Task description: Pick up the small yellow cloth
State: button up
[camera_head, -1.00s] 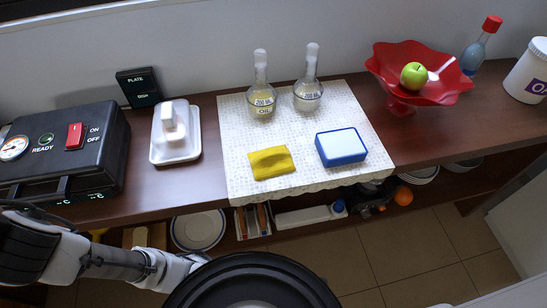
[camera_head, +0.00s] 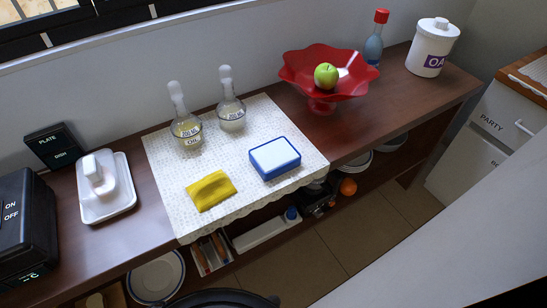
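The small yellow cloth (camera_head: 211,190) lies flat, slightly rumpled, near the front left part of the white placemat (camera_head: 165,187) on the wooden counter. Nothing covers it. A blue box with a white top (camera_head: 275,158) lies to its right, apart from it. My gripper is not in view.
Two glass bottles, one at left (camera_head: 186,127) and one at right (camera_head: 230,112), stand behind the cloth. A red bowl (camera_head: 322,88) holds a green apple (camera_head: 326,75). A white tray (camera_head: 106,202) stands left. The mat's front edge overhangs the counter. Plates and boxes fill the lower shelf.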

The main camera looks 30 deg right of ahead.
aim_at(217, 187)
jog(key=j+z, duration=0.2)
jog(key=z, duration=1.2)
jog(key=k+j+z, duration=0.1)
jog(key=j+z, duration=0.35)
jog(key=k+j+z, duration=0.15)
jog(key=z, duration=0.35)
jog(key=k+j+z, duration=0.35)
jog(key=k+j, duration=0.7)
